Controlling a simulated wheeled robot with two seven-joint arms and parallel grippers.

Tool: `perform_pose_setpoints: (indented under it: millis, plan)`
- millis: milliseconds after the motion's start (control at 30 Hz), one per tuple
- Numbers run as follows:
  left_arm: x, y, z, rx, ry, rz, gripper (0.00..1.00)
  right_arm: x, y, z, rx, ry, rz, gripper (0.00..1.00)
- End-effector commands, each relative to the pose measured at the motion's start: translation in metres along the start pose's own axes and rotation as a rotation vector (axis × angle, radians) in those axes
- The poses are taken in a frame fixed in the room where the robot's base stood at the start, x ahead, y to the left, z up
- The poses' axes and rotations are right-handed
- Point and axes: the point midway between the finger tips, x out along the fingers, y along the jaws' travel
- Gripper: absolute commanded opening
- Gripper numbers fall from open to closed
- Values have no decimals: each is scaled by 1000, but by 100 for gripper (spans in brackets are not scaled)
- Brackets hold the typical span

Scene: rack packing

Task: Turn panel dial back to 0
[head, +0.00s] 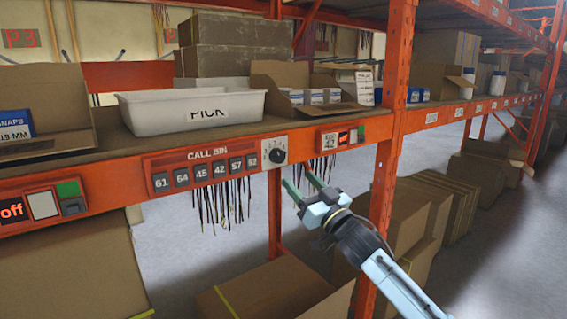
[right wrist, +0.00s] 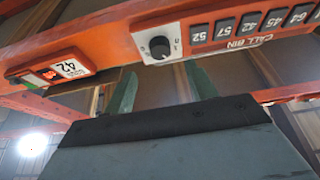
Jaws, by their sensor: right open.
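The panel dial (head: 277,155) is a black round knob on a pale square plate at the right end of the red CALL BIN panel (head: 208,155). In the right wrist view the dial (right wrist: 159,48) sits above and between my finger tips. Small marks ring the knob; I cannot tell which one it points at. My right gripper (head: 296,179) is open and empty, just below and right of the dial, apparently apart from it. In the right wrist view its two green fingers (right wrist: 160,74) stand wide apart. My left gripper is not in view.
The panel is on an orange shelf beam (head: 110,178). A white PICK bin (head: 190,107) and open cardboard boxes stand on the shelf above. A label and display unit (head: 341,138) is right of the dial. Dark cords hang below the beam. An orange upright (head: 392,110) stands to the right.

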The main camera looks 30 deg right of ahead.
Motion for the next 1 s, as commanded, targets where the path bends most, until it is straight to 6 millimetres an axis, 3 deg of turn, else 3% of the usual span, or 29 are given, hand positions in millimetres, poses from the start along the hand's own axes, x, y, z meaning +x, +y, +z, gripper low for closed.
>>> perform_pose_setpoints:
  millis: [300, 500, 933, 1000]
  plan:
    - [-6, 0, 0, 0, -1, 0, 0, 54, 0, -1, -1, 2, 1, 56]
    - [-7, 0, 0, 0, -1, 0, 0, 75, 0, 0, -1, -1, 1, 56]
    - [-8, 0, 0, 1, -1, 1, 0, 83, 0, 1, -1, -2, 0, 56]
    - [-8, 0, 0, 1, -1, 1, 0, 83, 0, 1, -1, -2, 0, 50]
